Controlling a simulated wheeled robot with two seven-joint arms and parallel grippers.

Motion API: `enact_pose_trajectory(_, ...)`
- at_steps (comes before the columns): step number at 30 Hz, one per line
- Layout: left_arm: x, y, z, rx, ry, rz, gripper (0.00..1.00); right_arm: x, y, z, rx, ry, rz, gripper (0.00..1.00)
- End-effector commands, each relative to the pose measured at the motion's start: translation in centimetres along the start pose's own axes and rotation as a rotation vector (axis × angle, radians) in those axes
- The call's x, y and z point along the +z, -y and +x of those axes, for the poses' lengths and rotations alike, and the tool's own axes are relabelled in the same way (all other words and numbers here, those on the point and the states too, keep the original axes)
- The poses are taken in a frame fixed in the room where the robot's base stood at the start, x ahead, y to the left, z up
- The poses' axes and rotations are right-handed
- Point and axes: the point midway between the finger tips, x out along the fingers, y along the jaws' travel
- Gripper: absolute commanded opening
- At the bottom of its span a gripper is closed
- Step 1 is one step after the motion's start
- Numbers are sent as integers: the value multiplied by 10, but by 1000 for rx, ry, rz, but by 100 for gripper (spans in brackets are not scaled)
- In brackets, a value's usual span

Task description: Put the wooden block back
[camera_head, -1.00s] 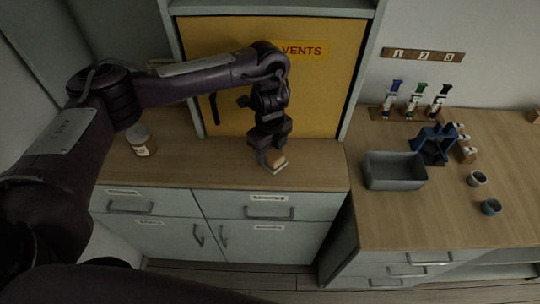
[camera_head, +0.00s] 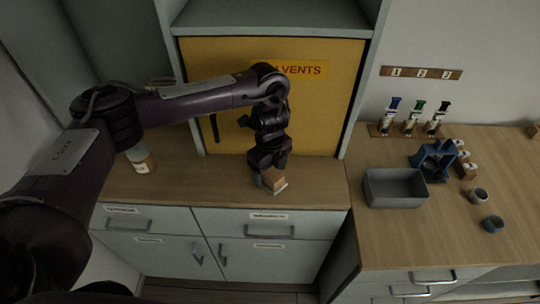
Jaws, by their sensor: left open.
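The wooden block (camera_head: 274,179) is a small light-brown piece on the wooden counter (camera_head: 221,187), near its front edge and in front of the yellow cabinet. A pale flat piece shows under its front side. My left gripper (camera_head: 268,175) points down at the block. Its jaws are open and lie close around or just behind the block; I cannot tell whether they touch it. The gripper hides the block's back part. My right gripper is not in view.
The yellow cabinet (camera_head: 333,110) stands behind the counter. A jar (camera_head: 141,158) is at the left. On the right counter are a grey bin (camera_head: 394,189), a blue stand (camera_head: 432,157), two small cups (camera_head: 479,195) and a rack (camera_head: 408,131) with three coloured items.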

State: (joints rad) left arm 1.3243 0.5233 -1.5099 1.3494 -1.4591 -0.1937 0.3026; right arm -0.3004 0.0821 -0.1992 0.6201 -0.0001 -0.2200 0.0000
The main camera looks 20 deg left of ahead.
Motion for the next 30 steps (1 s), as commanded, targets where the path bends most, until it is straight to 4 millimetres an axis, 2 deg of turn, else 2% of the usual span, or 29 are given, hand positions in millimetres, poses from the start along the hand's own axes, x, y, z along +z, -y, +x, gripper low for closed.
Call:
enact_pose_trajectory(1,2,1,-13,-4,5,2,71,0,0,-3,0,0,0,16)
enact_pose_trajectory(6,2,2,-48,-6,5,2,71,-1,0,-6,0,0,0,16)
enact_pose_trajectory(15,1,1,-95,-3,3,0,71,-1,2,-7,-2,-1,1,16)
enact_pose_trajectory(21,0,0,-105,0,1,-1,71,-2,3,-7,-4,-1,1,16)
enact_pose_trajectory(30,0,0,-106,0,0,-1,71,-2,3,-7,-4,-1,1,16)
